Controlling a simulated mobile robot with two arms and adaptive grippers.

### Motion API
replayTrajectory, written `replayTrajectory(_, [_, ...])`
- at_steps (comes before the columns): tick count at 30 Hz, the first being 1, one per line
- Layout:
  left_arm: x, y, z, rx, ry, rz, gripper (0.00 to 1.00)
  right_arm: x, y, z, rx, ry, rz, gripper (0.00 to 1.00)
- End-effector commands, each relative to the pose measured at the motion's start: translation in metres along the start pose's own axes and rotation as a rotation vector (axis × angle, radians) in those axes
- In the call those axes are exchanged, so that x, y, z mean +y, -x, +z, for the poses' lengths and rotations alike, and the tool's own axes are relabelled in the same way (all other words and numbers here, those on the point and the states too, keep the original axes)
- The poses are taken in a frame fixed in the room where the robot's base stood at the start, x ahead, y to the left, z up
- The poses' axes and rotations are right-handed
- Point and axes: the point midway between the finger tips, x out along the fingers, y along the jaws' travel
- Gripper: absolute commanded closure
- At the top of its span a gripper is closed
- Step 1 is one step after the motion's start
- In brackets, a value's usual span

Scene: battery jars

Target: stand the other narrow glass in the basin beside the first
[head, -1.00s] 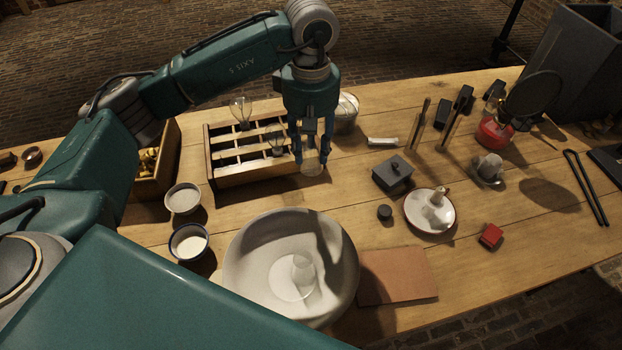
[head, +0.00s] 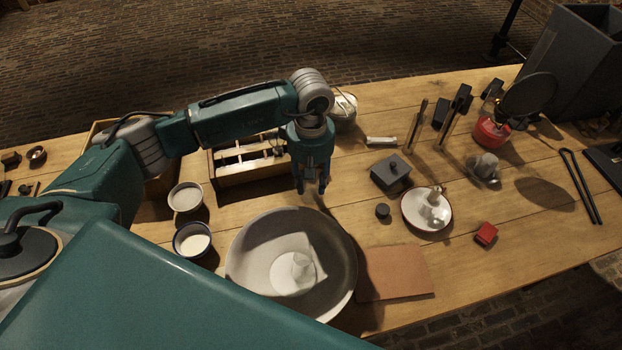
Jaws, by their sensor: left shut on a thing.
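The wide pale basin (head: 250,262) stands at the front of the table. One narrow glass (head: 303,266) stands inside it, right of the middle of its floor. My left gripper (head: 313,190) points down between the wooden rack and the basin, just beyond the basin's far rim. It is shut on the other narrow glass, which is clear and mostly hidden between the fingers. My right gripper is not in view.
The wooden rack (head: 250,174) stands behind, partly hidden by my arm. Two small bowls (head: 185,197) (head: 192,240) sit left of the basin. A brown board (head: 396,274) lies right of it, with a white plate (head: 412,216) and dark box (head: 390,172) beyond.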

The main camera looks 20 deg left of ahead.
Motion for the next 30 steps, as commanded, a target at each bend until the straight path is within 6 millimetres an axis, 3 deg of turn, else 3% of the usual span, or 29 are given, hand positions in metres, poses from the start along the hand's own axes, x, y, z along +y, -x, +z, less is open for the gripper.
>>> replayTrajectory(5, [0.0, -0.004, 0.0, 0.001, 0.0, 0.001, 0.99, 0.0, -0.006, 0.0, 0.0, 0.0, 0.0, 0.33])
replayTrajectory(6, [0.0, -0.003, 0.0, 0.0, 0.0, 0.0, 0.58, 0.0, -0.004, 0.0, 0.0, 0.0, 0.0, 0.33])
replayTrajectory(8, [0.0, -0.003, 0.0, 0.0, 0.0, 0.0, 0.47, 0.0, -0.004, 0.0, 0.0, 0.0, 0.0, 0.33])
replayTrajectory(20, [0.001, 0.004, 0.0, 0.0, 0.0, 0.001, 0.47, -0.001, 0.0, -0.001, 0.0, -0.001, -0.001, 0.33])
replayTrajectory(23, [0.002, 0.018, -0.001, 0.002, -0.002, 0.004, 0.47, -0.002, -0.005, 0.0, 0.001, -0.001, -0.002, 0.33])
replayTrajectory(30, [0.002, 0.071, -0.001, 0.003, -0.001, 0.006, 0.47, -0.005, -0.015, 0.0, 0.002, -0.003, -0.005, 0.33])
